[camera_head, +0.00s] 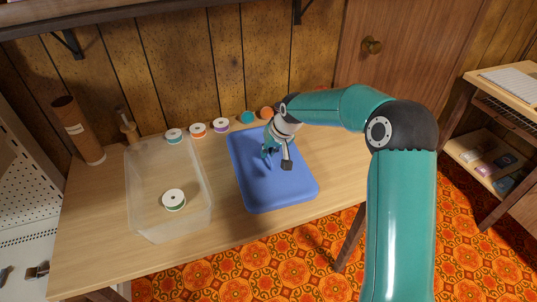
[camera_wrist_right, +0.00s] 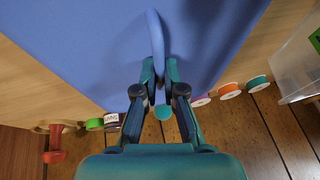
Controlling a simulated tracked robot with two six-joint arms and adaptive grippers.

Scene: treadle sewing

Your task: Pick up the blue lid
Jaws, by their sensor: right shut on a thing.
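The blue lid (camera_head: 285,190) is a wide rectangular tray shape over the middle of the wooden table. It fills much of the right wrist view (camera_wrist_right: 90,50), where its raised handle (camera_wrist_right: 155,35) stands up from the flat surface. My right gripper (camera_head: 273,158) is over the lid's middle. Its fingers (camera_wrist_right: 160,80) are shut on the handle in the right wrist view. I cannot tell whether the lid rests on the table or is slightly above it. My left gripper is not in view.
A clear open bin (camera_head: 140,195) stands left of the lid, with a white-and-green spool (camera_head: 173,199) inside. Several thread spools (camera_head: 198,130) line the table's back. A brown tube (camera_head: 80,130) stands at the back left. Bare table (camera_head: 345,150) shows right of the lid.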

